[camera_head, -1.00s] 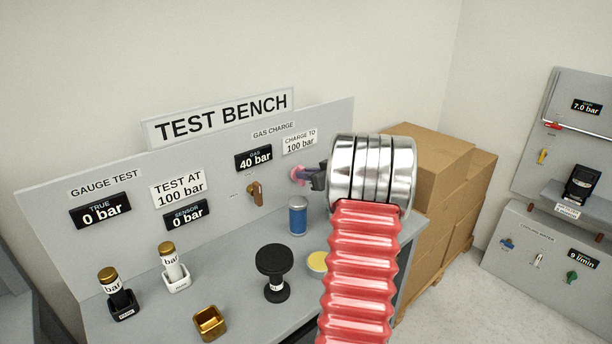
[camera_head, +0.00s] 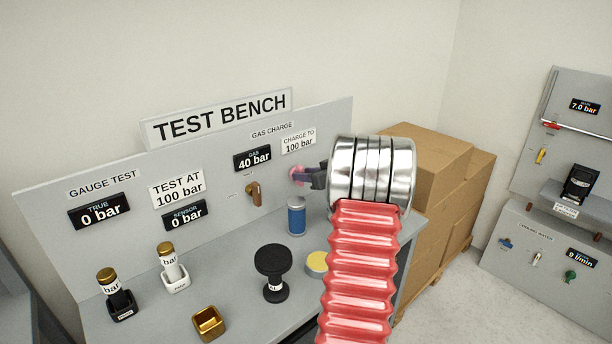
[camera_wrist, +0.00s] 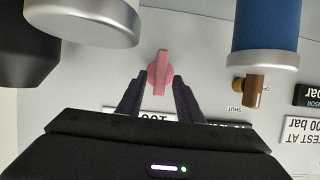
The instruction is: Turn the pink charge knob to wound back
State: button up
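The pink charge knob (camera_head: 296,174) sits on the bench panel, below the "CHARGE TO 100 bar" label, partly hidden by my gripper in the head view. In the wrist view the pink knob (camera_wrist: 160,72) has a round base and a narrow grip bar that stands upright in the picture. My gripper (camera_wrist: 160,80) is at the knob, one dark finger on each side. The fingers are apart, with pink base visible between them and the bar. In the head view my gripper (camera_head: 316,177) reaches the panel from the right. The gas display (camera_head: 253,158) reads 40 bar.
A brown valve handle (camera_head: 254,194) is left of the knob. A blue cylinder (camera_head: 297,217) stands on the bench below it. A black spool-shaped piece (camera_head: 273,262) and a yellow-topped round piece (camera_head: 317,263) stand nearer. Cardboard boxes (camera_head: 428,170) are to the right.

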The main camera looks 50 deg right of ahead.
jog(key=shift+s+r, duration=0.1)
jog(key=v, duration=1.3)
jog(key=shift+s, duration=0.3)
jog(key=shift+a, duration=0.1)
